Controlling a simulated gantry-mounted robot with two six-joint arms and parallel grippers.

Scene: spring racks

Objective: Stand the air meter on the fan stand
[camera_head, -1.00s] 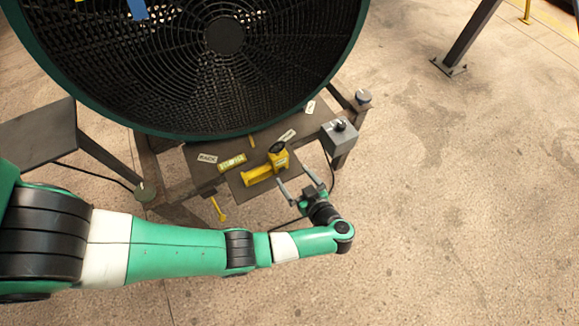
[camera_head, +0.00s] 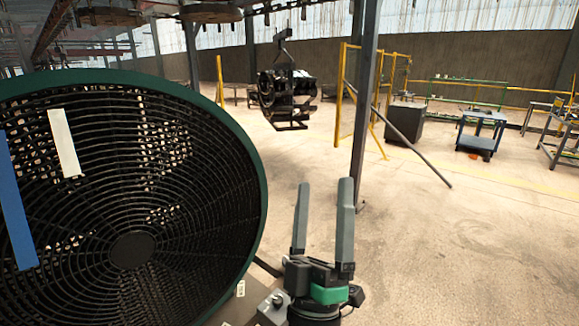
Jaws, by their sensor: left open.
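The large round fan (camera_head: 133,250) with a green rim and black grille fills the left of the head view. Only a small part of its stand (camera_head: 228,314) shows at the bottom edge, below the rim. My left gripper (camera_head: 324,195) points up, just right of the fan. Its two grey fingers are apart, with nothing between them. The yellow device that lay on the stand, which looks like the air meter, is out of view now. My right gripper is not in view.
A grey control box (camera_head: 272,307) sits beside the gripper's base. A dark steel post (camera_head: 364,120) rises behind the gripper. A dark machine (camera_head: 287,95) hangs from a chain farther back. The concrete floor (camera_head: 460,250) to the right is open.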

